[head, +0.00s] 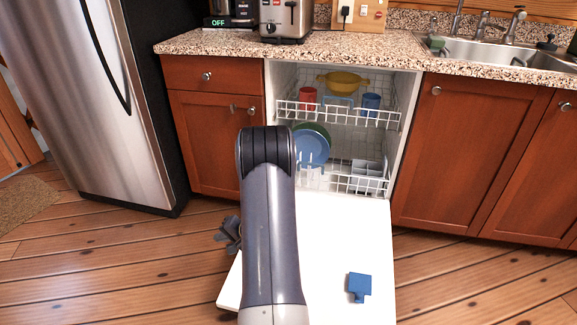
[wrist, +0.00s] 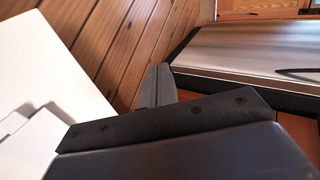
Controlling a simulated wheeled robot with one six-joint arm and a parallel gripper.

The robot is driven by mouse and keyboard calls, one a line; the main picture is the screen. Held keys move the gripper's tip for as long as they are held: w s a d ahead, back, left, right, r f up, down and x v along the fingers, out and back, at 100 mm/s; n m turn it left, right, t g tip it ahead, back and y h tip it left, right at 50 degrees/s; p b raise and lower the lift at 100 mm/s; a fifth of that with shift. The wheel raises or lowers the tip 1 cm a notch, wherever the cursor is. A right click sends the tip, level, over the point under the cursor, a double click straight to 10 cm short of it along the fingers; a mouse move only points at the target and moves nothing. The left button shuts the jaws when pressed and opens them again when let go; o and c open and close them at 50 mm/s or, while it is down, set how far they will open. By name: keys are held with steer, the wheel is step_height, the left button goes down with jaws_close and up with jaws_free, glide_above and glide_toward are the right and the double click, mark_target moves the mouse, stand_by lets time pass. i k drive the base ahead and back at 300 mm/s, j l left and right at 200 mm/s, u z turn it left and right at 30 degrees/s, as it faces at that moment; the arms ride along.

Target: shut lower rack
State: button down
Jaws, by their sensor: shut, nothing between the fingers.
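The lower rack (head: 340,181) is a white wire rack low in the open dishwasher. It holds a blue plate (head: 312,147), a green dish behind it and a pale cutlery basket (head: 370,176). My arm hides its left part, and I cannot tell how far out it stands. The dishwasher door (head: 330,245) lies folded down in front. My gripper (head: 229,232) is left of the door, low over the floor, partly hidden by my arm and away from the rack. In the wrist view its dark fingers (wrist: 157,86) are together and empty, with the white door (wrist: 45,75) at left.
The upper rack (head: 340,113) holds a red cup, a blue cup and a yellow bowl. A blue piece (head: 359,287) lies on the door. A steel fridge (head: 100,100) stands left, and cabinets (head: 470,150) flank the dishwasher. The wooden floor (head: 130,260) at left is clear.

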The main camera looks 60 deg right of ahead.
mark_target(298, 168)
steer(key=i+j, duration=0.15)
steer(key=j, duration=0.2)
steer(key=i+j+u, duration=0.1)
steer(key=j, duration=0.25)
steer(key=i+j, duration=0.15)
steer(key=j, duration=0.2)
steer(key=i+j+z, duration=0.1)
steer(key=i+z, duration=0.2)
steer(key=i, duration=0.2)
steer(key=i+j+z, duration=0.2)
steer(key=i+z, duration=0.15)
steer(key=i+j+z, duration=0.3)
steer(key=i, duration=0.25)
steer(key=i+l+z, duration=0.15)
steer(key=i+z, duration=0.15)
steer(key=z, duration=0.15)
steer(key=i+l+z, duration=0.1)
steer(key=i+z, duration=0.2)
steer(key=z, duration=0.15)
steer(key=i+z, duration=0.3)
steer(key=z, duration=0.2)
steer(key=i+j+z, duration=0.2)
steer(key=z, duration=0.25)
steer(key=i+z, duration=0.25)
steer(key=i, duration=0.15)
